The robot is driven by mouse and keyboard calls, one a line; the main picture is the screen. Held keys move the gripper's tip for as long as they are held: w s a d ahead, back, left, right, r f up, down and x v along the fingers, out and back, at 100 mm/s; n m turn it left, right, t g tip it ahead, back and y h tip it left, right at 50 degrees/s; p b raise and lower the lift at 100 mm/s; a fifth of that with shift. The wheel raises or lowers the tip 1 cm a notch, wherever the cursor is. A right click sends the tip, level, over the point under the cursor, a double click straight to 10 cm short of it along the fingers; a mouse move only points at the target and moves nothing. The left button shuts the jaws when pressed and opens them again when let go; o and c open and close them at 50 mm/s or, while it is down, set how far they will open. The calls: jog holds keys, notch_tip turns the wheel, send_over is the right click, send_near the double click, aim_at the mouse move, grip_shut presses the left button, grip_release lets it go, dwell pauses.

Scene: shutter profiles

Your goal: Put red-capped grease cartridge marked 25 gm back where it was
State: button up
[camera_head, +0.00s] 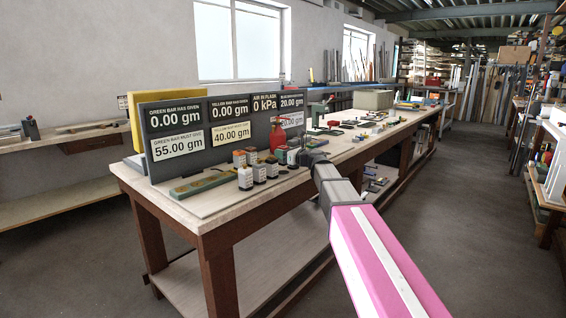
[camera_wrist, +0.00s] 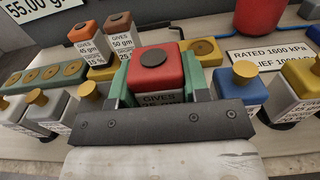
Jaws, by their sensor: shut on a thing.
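The red-capped grease cartridge (camera_wrist: 156,72) is in the middle of the wrist view, its red top with a dark round disc facing the camera. Its label reads "GIVES" and a partly covered line that looks like 25 gm. My gripper (camera_wrist: 156,88) is shut on it, with a green fingertip on either side and the dark gripper bar across its lower front. The cartridge's base is hidden, so I cannot tell whether it touches anything beneath. In the head view my gripper (camera_head: 304,157) is over the workbench, beside the small cartridges.
Orange- and brown-capped cartridges (camera_wrist: 100,42) marked 45 gm and 50 gm stand at the left. A green bar with brass discs (camera_wrist: 45,76) lies beyond. Yellow- and blue-topped blocks (camera_wrist: 240,82) crowd the right. A grey display board (camera_head: 180,150) stands behind on the workbench (camera_head: 215,222).

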jog(key=shift+f, duration=1.75)
jog(key=shift+f, duration=0.1)
jog(key=o, duration=1.1)
jog(key=shift+o, duration=0.2)
